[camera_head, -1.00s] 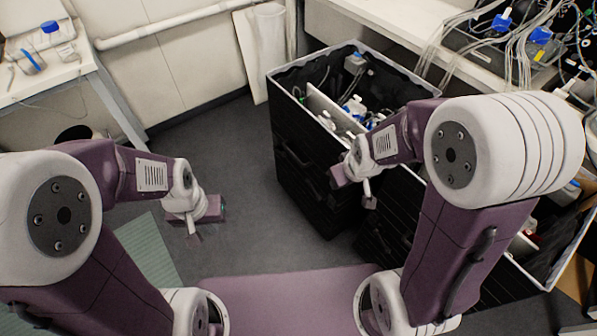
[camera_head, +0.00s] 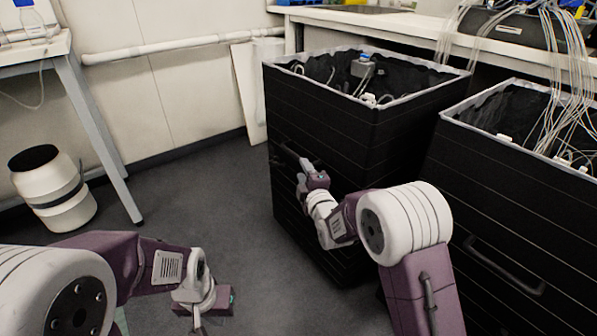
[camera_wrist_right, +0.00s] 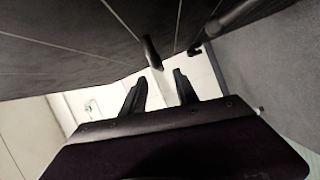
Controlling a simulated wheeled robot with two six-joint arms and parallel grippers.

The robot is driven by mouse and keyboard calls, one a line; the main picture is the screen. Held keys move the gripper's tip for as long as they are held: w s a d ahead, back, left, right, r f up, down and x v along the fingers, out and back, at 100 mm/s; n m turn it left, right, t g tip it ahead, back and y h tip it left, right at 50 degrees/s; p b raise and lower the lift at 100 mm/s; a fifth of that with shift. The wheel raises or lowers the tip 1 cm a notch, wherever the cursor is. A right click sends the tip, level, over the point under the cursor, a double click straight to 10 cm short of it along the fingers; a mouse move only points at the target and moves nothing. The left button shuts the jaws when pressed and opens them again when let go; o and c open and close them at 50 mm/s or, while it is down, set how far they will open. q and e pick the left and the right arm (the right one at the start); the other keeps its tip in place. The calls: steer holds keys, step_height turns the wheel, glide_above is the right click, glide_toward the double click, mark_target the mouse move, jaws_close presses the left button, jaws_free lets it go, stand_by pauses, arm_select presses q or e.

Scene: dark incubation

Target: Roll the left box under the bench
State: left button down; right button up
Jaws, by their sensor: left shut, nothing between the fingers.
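The left box (camera_head: 330,165) is a tall black bin with a pale rim, holding cables and small parts. It stands on the floor in front of the white bench (camera_head: 415,34). A dark handle (camera_head: 287,152) is on its left-hand face. My right gripper (camera_head: 307,166) is beside that face, close to the handle. In the right wrist view its two fingers (camera_wrist_right: 160,92) are apart, with a dark bar end (camera_wrist_right: 152,52) just beyond them; contact cannot be told. My left gripper (camera_head: 198,318) is shut and empty, low over the floor.
A second black box (camera_head: 525,215) with a handle stands to the right, close to the left box. A white bucket (camera_head: 52,190) stands by the table leg (camera_head: 105,135) at the left. The dark floor (camera_head: 225,200) left of the left box is clear.

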mark_target(298, 158)
steer(key=p+x, duration=0.6)
steer(key=shift+w+r+p, duration=0.3)
steer(key=shift+p, duration=0.05)
steer(key=shift+w+a+f+b, duration=0.15)
steer(key=shift+w+f+b, duration=0.4)
steer(key=shift+b, duration=0.1)
steer(key=shift+w+a+r, duration=0.2)
steer(key=shift+w, duration=0.45)
jaws_close()
